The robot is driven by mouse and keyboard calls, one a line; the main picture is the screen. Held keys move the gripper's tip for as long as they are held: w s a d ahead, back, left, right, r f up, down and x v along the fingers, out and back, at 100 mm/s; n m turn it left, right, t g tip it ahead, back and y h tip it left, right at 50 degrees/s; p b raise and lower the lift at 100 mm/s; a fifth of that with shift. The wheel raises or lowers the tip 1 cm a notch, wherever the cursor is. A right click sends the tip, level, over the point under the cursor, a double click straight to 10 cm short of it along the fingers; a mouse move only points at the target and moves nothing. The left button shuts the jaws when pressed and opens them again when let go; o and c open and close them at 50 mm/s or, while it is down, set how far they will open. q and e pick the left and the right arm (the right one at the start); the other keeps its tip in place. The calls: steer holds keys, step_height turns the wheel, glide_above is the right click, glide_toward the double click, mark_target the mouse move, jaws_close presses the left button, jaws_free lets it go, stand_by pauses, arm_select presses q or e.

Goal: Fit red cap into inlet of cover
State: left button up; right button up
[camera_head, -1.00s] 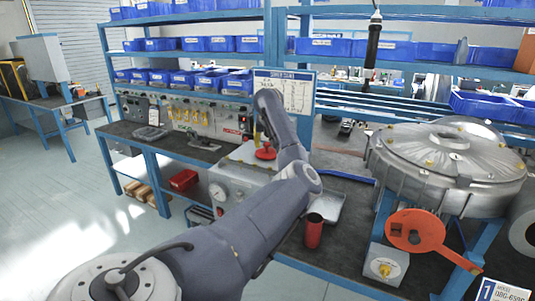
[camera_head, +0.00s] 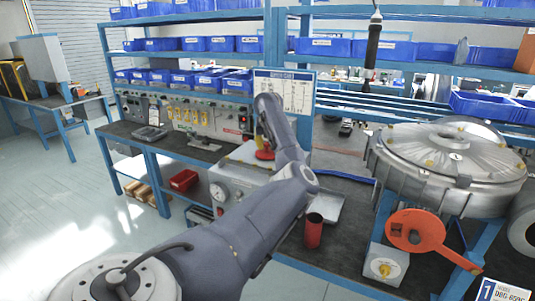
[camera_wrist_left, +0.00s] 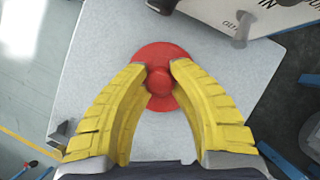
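The red cap (camera_head: 265,154) is a round disc with a raised knob. It rests on the light-grey top of a box (camera_head: 232,186) in the head view, partly behind my left arm. In the left wrist view the red cap (camera_wrist_left: 160,53) lies flat below my left gripper (camera_wrist_left: 159,68). Its yellow fingers are apart, one on each side of the knob, over the disc; firm contact is not clear. The silver round cover (camera_head: 400,150) stands at the right, with a raised ring on top; its inlet is not clearly distinguishable. My right gripper is out of view.
A red cylinder (camera_head: 313,232) stands by a grey tray (camera_head: 328,207) in front of the cover. An orange disc with a handle (camera_head: 413,230) is mounted below the cover. A black hanging tool (camera_head: 372,45) is above. Blue shelves with bins line the back.

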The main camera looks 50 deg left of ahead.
mark_target(267, 143)
arm_select(q)
jaws_close()
steer(key=shift+r, duration=0.15)
steer(key=shift+r, duration=1.75)
steer(key=shift+r, duration=0.1)
